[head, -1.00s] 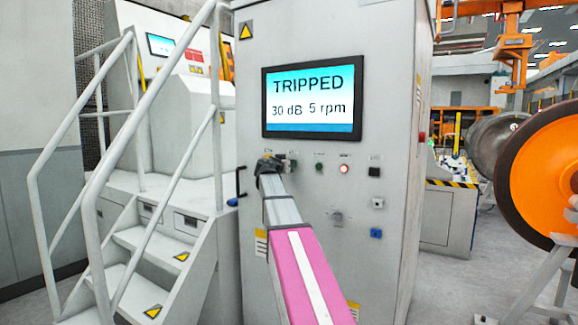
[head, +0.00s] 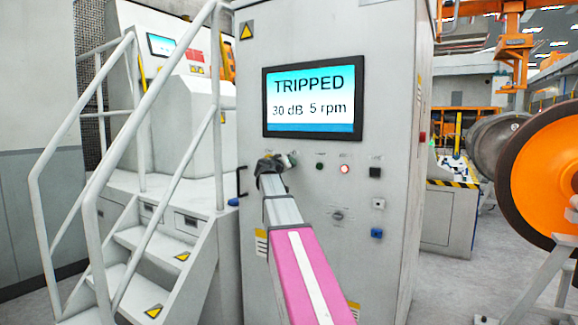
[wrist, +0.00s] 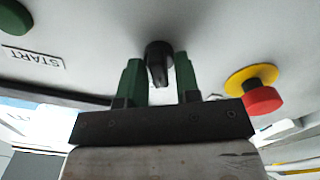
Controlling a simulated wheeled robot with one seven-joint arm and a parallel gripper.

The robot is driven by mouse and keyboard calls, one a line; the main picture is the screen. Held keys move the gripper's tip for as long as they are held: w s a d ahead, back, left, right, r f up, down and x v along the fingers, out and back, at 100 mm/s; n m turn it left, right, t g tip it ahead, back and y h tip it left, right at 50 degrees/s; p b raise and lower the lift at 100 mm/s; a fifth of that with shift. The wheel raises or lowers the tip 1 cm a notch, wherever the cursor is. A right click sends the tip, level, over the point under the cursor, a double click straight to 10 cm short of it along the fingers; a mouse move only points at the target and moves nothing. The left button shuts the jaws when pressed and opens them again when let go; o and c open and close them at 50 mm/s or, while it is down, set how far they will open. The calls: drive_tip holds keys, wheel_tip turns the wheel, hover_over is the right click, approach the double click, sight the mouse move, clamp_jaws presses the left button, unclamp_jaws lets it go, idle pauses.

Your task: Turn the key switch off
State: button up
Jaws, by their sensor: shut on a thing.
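The key switch (wrist: 157,62) is a black knob with a protruding grip on the pale panel, at the top centre of the wrist view. My gripper (wrist: 159,82) has green fingers, one on each side of the grip, and is shut on it. In the head view, my gripper (head: 273,164) is at the left of the button row on the grey cabinet (head: 390,115), below the screen. It hides the key switch there. The screen (head: 313,102) reads TRIPPED, 30 dB, 5 rpm.
A red mushroom button (wrist: 262,100) on a yellow collar is close to the right finger in the wrist view. A green button (wrist: 15,17) with a START label lies at left. In the head view, a stair with railings (head: 135,150) stands left; an orange wheel (head: 548,180) stands right.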

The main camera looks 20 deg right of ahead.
idle(0.3)
drive_tip(key=o, duration=0.6)
drive_tip(key=v, duration=1)
drive_tip(key=shift+s+a, duration=0.25)
drive_tip(key=shift+a, duration=0.1)
